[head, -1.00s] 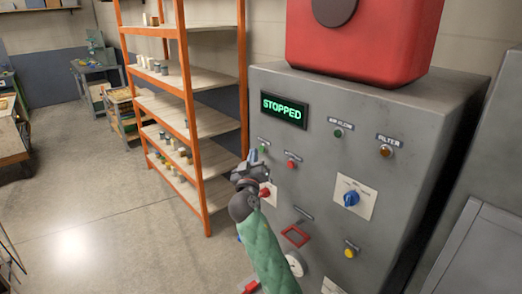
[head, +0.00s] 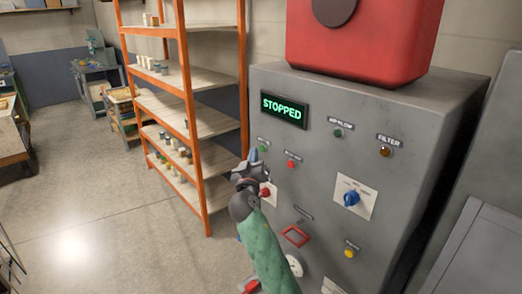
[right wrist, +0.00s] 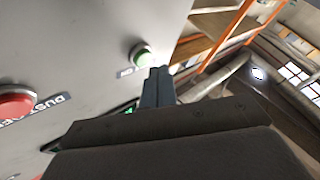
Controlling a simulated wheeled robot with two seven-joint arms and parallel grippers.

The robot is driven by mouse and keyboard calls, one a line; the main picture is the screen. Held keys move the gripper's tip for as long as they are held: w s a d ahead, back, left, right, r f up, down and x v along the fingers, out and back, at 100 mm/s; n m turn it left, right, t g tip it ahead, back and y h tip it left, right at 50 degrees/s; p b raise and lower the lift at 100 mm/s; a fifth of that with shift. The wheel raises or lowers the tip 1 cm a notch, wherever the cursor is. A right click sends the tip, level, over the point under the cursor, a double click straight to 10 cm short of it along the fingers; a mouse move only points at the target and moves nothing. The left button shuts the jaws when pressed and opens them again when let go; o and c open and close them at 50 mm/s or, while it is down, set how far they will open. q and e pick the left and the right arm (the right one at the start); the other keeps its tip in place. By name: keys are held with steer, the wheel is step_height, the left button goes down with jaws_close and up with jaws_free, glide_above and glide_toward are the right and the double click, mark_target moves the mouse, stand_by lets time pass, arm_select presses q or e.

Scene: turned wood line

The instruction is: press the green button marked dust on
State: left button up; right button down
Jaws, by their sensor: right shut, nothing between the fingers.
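The green button (head: 262,148) is at the upper left of the grey control cabinet's front, below the display. In the right wrist view the green button (right wrist: 143,57) has a pale collar and a small label beside it, too blurred to read fully. My right gripper (head: 253,156) is shut and empty, with its fingertips close beside the green button. The display (head: 283,109) reads STOPPED. My left gripper is not in view.
A red button (head: 291,164) sits just right of the green one; a red knob (head: 265,193) is below. Further right are a green air flow lamp (head: 338,132), a filter lamp (head: 385,152) and a blue knob (head: 351,198). An orange shelf (head: 190,110) stands left of the cabinet.

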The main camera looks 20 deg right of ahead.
steer(key=shift+w+d+b, duration=0.2)
steer(key=shift+d+b, duration=0.15)
steer(key=shift+d, duration=0.35)
stand_by(0.8)
steer(key=shift+s+a+b, duration=0.25)
steer(key=shift+a+b, duration=0.2)
steer(key=shift+a, duration=0.3)
stand_by(0.3)
steer(key=a, duration=0.1)
steer(key=s+a+b, duration=0.1)
steer(key=a, duration=0.1)
steer(key=a+b, duration=0.1)
steer(key=shift+s+a, duration=0.35)
stand_by(0.7)
